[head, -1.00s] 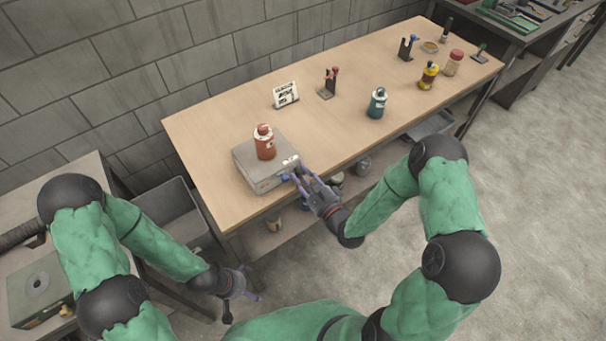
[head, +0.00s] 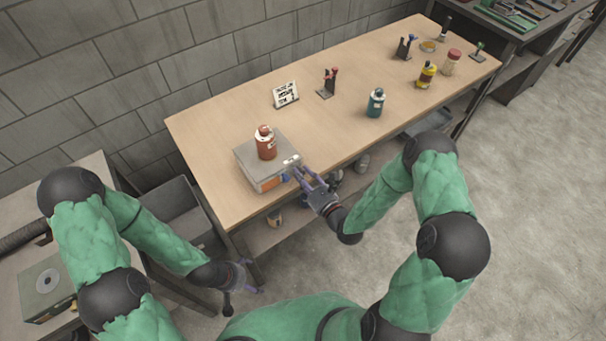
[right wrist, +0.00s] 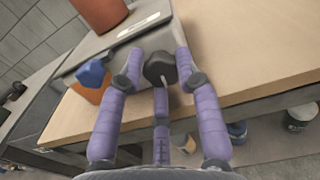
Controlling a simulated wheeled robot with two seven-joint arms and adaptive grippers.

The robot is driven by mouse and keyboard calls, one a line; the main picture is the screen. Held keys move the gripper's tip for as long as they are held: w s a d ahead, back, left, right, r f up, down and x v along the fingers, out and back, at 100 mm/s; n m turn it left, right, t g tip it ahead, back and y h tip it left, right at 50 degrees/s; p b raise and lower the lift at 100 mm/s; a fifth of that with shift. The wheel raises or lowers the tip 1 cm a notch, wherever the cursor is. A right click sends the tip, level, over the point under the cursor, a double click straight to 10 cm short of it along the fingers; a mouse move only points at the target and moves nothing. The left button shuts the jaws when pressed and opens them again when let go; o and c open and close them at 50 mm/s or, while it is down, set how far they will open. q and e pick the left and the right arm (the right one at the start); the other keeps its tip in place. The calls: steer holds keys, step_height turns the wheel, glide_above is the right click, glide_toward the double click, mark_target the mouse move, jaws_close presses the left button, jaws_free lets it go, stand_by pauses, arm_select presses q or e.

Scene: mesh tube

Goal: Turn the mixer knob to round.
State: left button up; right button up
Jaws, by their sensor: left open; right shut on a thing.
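The mixer is a grey flat box (head: 252,153) at the near left end of the wooden table, with a red bottle (head: 266,143) standing on top. Its front carries an orange panel, also seen in the right wrist view (right wrist: 93,95). A blue knob-like part (right wrist: 92,74) sticks out left of my fingers. My right gripper (head: 302,175) is at the box's front right corner. In the right wrist view its purple fingers are closed around a dark knob (right wrist: 160,67), whose markings I cannot read. My left gripper (head: 246,275) is open and empty, low in front of the table.
A white sign (head: 286,94), a small stand with red tips (head: 328,82), a teal bottle (head: 375,103) and a yellow bottle (head: 426,75) stand farther along the table (head: 220,113). A grey bin (head: 172,213) is at the left.

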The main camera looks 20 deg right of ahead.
steer(key=shift+w+r, duration=0.1)
steer(key=shift+r, duration=0.05)
stand_by(0.3)
steer(key=o, duration=1.1)
steer(key=shift+s+d, duration=0.15)
steer(key=shift+s, duration=0.2)
steer(key=v, duration=1.1)
steer(key=shift+s, duration=0.2)
